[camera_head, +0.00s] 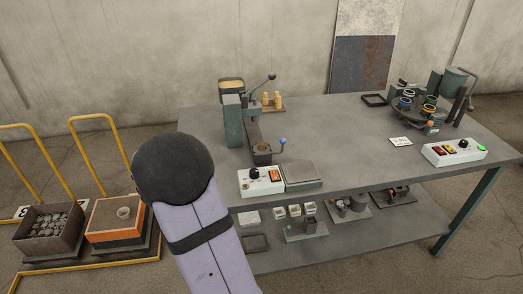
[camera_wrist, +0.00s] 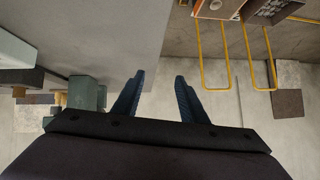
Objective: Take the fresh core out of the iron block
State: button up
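A dark iron block (camera_head: 262,157) sits at the front of the green press-like fixture on the bench, left of centre in the head view. A tan round spot (camera_head: 262,148) shows in its top; I cannot tell whether this is the fresh core or an opening. My gripper (camera_wrist: 159,75) shows in the wrist view with its two blue fingers apart and nothing between them. It points past the bench edge toward the floor, away from the block. In the head view my arm is in the left foreground and the gripper cannot be made out.
The grey bench (camera_head: 340,130) has free room in its middle. A control box (camera_head: 262,182) and flat plate (camera_head: 302,176) lie near the block. Tan pegs (camera_head: 272,101) stand behind it. A lever with a black knob (camera_head: 272,76) rises there.

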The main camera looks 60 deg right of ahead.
aim_at(260, 146)
jog(key=s+d+m+g+h, duration=0.1)
jog(key=d, duration=0.3)
jog(key=s+d+m+h, duration=0.1)
jog(key=d+h, duration=0.1)
jog(key=d, duration=0.2)
jog(key=s+d+r+m+g+h, duration=0.1)
jog(key=s+d+m+h, duration=0.1)
jog(key=d, duration=0.3)
jog(key=shift+r+g, duration=0.1)
jog(key=shift+g, duration=0.2)
jog(key=s+d+m+g+h, duration=0.35)
jog(key=s+d+g, duration=0.25)
jog(key=s+d, duration=0.4)
jog(key=shift+m, duration=0.45)
jog(key=shift+p+x, duration=1.2)
jog(key=shift+x, duration=2.1)
jog(key=shift+w+r, duration=0.1)
jog(key=shift+w, duration=0.05)
jog(key=shift+c, duration=0.4)
grip_shut()
